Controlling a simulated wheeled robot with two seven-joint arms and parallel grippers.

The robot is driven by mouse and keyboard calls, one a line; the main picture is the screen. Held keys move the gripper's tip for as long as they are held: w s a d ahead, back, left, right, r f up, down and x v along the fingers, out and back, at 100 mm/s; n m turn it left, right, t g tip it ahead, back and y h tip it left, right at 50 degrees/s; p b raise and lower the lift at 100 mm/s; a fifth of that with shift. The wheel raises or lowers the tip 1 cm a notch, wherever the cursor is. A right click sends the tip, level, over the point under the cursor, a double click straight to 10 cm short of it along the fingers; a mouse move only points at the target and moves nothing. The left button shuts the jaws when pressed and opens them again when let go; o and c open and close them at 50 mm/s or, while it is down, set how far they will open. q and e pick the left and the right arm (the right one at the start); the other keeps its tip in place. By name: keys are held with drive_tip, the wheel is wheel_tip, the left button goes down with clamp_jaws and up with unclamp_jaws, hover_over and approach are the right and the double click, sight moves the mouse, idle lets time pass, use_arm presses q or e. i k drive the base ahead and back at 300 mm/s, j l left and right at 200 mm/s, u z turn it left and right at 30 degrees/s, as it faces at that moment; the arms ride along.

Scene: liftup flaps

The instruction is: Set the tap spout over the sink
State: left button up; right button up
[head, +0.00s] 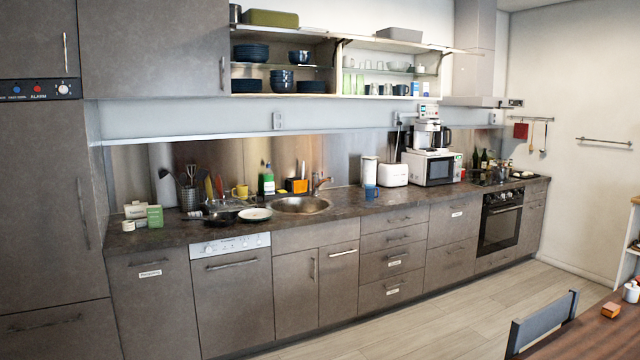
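The round metal sink (300,205) is set into the dark countertop left of the middle. A small copper-coloured tap (316,184) stands at its back right edge. The tap is small in the picture, and I cannot tell exactly which way its spout points. Neither of my grippers is in view.
A pan and a white plate (254,214) lie left of the sink. A green bottle (268,180) and an orange holder (297,185) stand behind it. Floor in front is clear; a table (580,335) is at lower right.

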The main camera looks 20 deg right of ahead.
sight(314, 187)
drive_tip(key=u, duration=0.65)
drive_tip(key=i+z, duration=0.2)
drive_tip(key=i, duration=0.3)
drive_tip(key=i+z, duration=0.15)
drive_tip(key=i, duration=0.4)
drive_tip(key=i+j+z, duration=0.2)
drive_tip(key=i, duration=0.3)
drive_tip(key=i+j+z, duration=0.15)
drive_tip(key=i, duration=0.35)
drive_tip(key=i+l+z, duration=0.25)
drive_tip(key=z, duration=0.15)
drive_tip(key=i+l+z, duration=0.15)
drive_tip(key=i+z, duration=0.7)
drive_tip(key=i+j+z, duration=0.1)
drive_tip(key=i+z, duration=0.35)
drive_tip(key=i+j+z, duration=0.2)
drive_tip(key=z, duration=0.2)
drive_tip(key=i+l+z, duration=0.2)
drive_tip(key=i, duration=0.8)
drive_tip(key=i+z, duration=0.2)
drive_tip(key=i, duration=0.8)
drive_tip(key=i+j+z, duration=0.2)
drive_tip(key=i, duration=0.8)
drive_tip(key=u, duration=3.95)
